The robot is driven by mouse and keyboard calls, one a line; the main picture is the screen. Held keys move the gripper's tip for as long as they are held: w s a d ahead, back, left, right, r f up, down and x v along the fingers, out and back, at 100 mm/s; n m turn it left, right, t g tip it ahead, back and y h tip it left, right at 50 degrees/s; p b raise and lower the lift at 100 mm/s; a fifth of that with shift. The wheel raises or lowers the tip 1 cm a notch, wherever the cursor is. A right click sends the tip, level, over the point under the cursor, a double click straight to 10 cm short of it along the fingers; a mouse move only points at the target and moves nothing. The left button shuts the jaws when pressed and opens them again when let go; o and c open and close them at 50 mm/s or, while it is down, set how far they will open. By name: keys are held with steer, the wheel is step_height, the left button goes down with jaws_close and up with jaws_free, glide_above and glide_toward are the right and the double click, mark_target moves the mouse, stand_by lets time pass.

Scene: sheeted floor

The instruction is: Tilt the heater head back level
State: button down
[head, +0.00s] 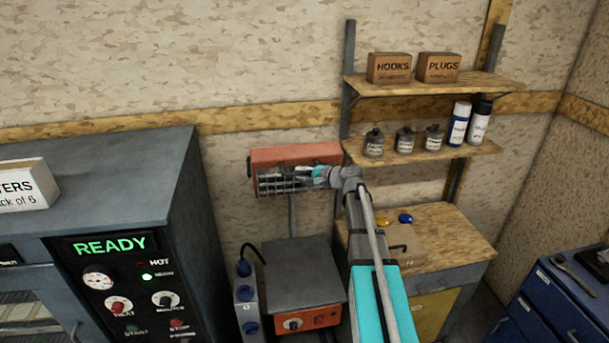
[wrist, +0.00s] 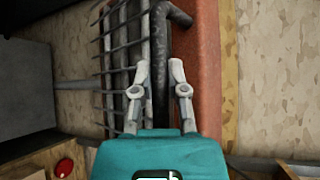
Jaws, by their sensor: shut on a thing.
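The heater head (head: 290,156) is an orange-red box with a wire grille on its front, on a grey post (head: 293,215) above a grey base unit (head: 296,275). My gripper (head: 318,176) is at the right part of the grille in the head view. In the wrist view the orange housing (wrist: 205,60), the grille bars (wrist: 118,60) and a dark tube (wrist: 163,60) fill the middle. The exact contact is hard to make out.
A grey oven cabinet (head: 150,170) with a lit READY panel stands left. Shelves (head: 425,150) with bottles and boxes hang at the right. A wooden-topped cabinet (head: 455,245) is below them, and a blue drawer unit (head: 545,300) stands far right.

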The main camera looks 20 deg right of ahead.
mark_target(297, 159)
steer(key=w+r+p, duration=0.1)
steer(key=r, duration=0.1)
steer(key=shift+w+d+r+p, duration=0.15)
steer(key=shift+w+r+p, duration=0.2)
steer(key=shift+w+p, duration=0.05)
steer(key=shift+w+d+r+p, duration=0.1)
steer(key=shift+w+r+p, duration=0.4)
steer(key=shift+w, duration=0.05)
steer(key=c, duration=0.6)
jaws_free()
steer(key=shift+c, duration=0.2)
